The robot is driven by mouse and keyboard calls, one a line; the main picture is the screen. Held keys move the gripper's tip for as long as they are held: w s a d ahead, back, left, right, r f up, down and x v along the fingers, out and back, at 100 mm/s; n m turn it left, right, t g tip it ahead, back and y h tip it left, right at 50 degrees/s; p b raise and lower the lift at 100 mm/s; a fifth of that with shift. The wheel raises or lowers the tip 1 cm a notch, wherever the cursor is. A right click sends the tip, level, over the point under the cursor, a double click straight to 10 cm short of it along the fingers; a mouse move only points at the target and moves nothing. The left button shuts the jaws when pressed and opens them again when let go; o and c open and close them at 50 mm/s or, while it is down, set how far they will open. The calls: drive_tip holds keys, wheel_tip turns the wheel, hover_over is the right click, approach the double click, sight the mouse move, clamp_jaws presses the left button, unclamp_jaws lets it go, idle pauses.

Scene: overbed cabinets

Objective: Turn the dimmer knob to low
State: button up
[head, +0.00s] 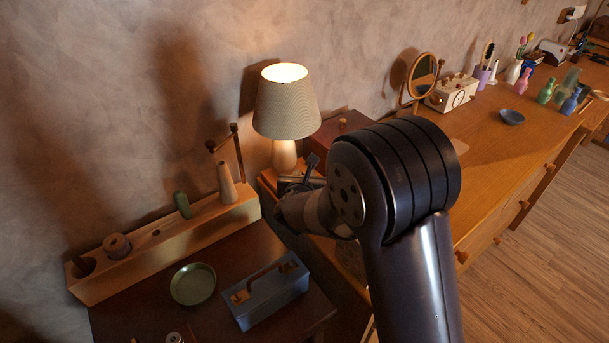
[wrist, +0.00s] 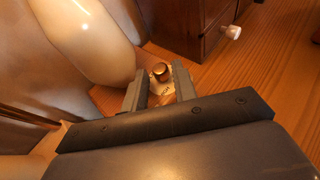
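The dimmer knob (wrist: 160,72) is a small brown-and-brass cap on a pale round dial plate (wrist: 160,89) on the wooden top. My gripper (wrist: 160,75) is open, with one grey finger on each side of the knob in the wrist view. I cannot tell whether either finger touches it. In the head view my gripper (head: 303,178) is beside the foot of the table lamp (head: 285,108), and the knob is hidden there. The lamp is lit, with a ribbed shade. Its cream rounded body (wrist: 85,40) fills the upper left of the wrist view.
A dark reddish box (head: 338,130) stands behind my gripper; it also shows in the wrist view (wrist: 190,25). A wooden rack (head: 165,240), a green dish (head: 193,284) and a blue caddy (head: 265,292) are at left. A round mirror (head: 423,75) stands at right.

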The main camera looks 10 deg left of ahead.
drive_tip(key=shift+c, duration=0.5)
clamp_jaws()
drive_tip(key=b, duration=0.2)
drive_tip(key=shift+w+f+n+y+b, duration=0.15)
drive_tip(key=shift+f+n+y+b, duration=0.15)
drive_tip(key=shift+y+b, duration=0.1)
drive_tip(key=shift+d+r+n+y+b, duration=0.15)
drive_tip(key=shift+r+n+y+b, duration=0.3)
drive_tip(key=shift+b, duration=0.75)
drive_tip(key=shift+f, duration=0.1)
drive_tip(key=shift+o, duration=0.5)
unclamp_jaws()
drive_tip(key=shift+v, duration=3.8)
